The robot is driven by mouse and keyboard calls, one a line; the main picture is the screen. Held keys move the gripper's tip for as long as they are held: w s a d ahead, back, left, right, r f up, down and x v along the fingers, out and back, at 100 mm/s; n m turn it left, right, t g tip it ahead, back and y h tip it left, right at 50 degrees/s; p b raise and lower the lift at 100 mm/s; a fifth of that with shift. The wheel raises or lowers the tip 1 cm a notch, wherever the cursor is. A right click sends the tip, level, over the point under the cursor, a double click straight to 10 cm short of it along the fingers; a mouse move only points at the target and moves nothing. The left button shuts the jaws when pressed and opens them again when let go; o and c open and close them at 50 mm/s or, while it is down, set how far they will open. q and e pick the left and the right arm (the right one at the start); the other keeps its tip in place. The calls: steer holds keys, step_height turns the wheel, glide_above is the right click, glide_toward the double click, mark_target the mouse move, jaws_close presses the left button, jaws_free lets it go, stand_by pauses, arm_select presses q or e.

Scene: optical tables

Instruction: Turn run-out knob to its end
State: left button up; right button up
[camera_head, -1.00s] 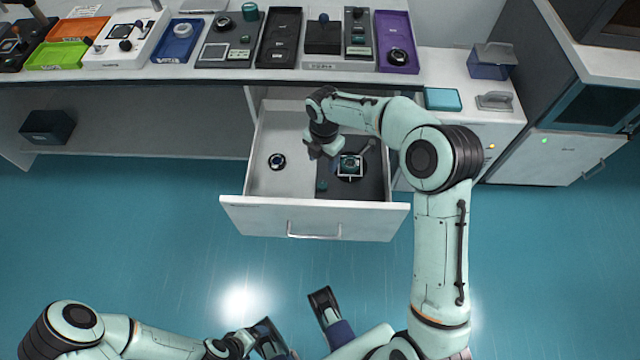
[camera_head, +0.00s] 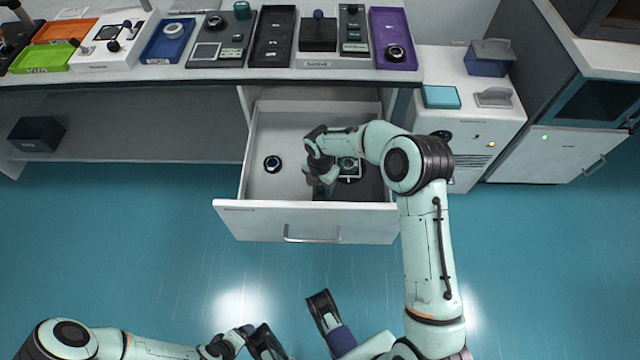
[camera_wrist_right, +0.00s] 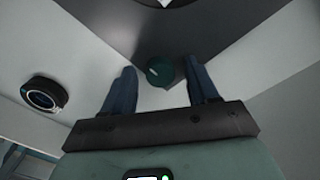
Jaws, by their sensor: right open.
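The teal knob (camera_wrist_right: 160,71), round with a pale line on its top, sits on the dark panel in the open drawer (camera_head: 275,218). In the right wrist view it lies between the two blue fingers of my right gripper (camera_wrist_right: 160,82), with a gap on either side. In the head view my right gripper (camera_head: 319,180) is over the dark panel and hides the knob. My right gripper is open. My left gripper (camera_head: 264,343) is low in the head view, far from the drawer; its jaw opening is unclear.
A round black dial (camera_head: 272,164) sits on the drawer's pale left part. A square-framed device (camera_head: 349,168) is just right of my right gripper. The bench above holds several trays and panels, including a purple tray (camera_head: 394,22). The floor before the drawer is clear.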

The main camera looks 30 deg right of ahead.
steer(key=c, duration=1)
steer(key=shift+c, duration=0.2)
